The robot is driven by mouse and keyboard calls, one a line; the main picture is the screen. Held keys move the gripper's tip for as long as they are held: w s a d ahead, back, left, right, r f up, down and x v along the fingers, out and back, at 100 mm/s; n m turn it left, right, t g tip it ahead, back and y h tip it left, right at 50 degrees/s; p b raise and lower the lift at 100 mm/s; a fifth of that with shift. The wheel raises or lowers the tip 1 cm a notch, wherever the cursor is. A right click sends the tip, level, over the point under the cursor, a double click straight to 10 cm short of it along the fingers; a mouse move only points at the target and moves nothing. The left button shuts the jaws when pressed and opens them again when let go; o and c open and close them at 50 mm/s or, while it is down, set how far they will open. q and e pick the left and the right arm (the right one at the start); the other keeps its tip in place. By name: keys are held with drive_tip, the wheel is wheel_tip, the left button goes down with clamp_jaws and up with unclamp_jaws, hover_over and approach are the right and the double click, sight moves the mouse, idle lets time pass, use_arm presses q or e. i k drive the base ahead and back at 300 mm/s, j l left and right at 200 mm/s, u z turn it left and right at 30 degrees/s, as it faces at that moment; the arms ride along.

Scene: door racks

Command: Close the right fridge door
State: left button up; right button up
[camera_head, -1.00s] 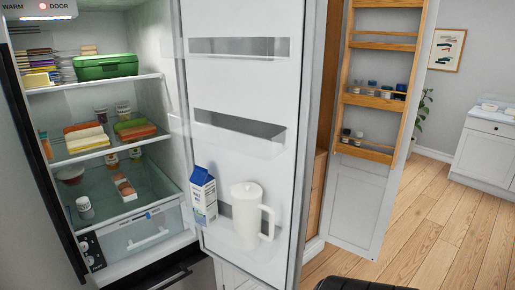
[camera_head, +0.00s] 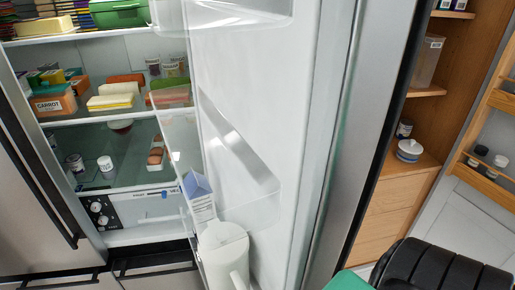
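The right fridge door (camera_head: 288,120) stands open, its inner side facing me. It fills the middle of the view, and its outer edge runs down to the lower middle. A milk carton (camera_head: 198,196) and a white pitcher (camera_head: 224,245) are in its lowest bin. The fridge interior (camera_head: 95,130) shows to the left of the door. A dark, ribbed part of my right arm (camera_head: 440,268) shows at the bottom right, to the right of the door. Neither gripper's fingers are in view.
Shelves hold books, a green box (camera_head: 118,12) and food packages. The other fridge door (camera_head: 30,190) is at the left, with a dark handle. To the right stands a wooden cabinet (camera_head: 395,195) with shelves and a rack door (camera_head: 490,185).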

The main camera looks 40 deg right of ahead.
sight(298, 104)
drive_tip(key=l, duration=0.8)
drive_tip(key=k+l, duration=0.1)
drive_tip(key=l, duration=0.65)
